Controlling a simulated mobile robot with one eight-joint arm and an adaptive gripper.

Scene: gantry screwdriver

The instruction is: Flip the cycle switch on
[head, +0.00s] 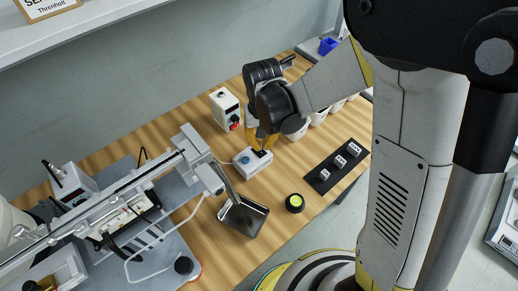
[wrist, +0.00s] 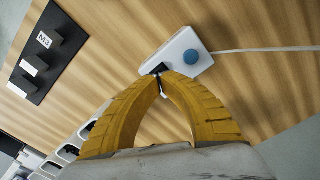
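A small white control box (head: 252,160) stands on the wooden table, with a blue round button (head: 244,160) on its left part and a black switch on its right part. In the wrist view the white box (wrist: 203,67) shows its blue button (wrist: 191,57) and the black switch (wrist: 158,69) at its near left end. My gripper (wrist: 161,75) has its two yellow fingers curved in with the tips together at the black switch. In the head view my gripper (head: 262,146) points down over the box's right end. The fingertips partly hide the switch, so I cannot tell its position or whether they touch it.
A black strip with labelled blocks (head: 337,166) lies to the right, and a yellow-green round button (head: 294,203) in front. A metal tray (head: 244,217) and the gantry (head: 120,190) stand left. A white box with a red knob (head: 226,108) and several white cups (head: 318,117) are behind.

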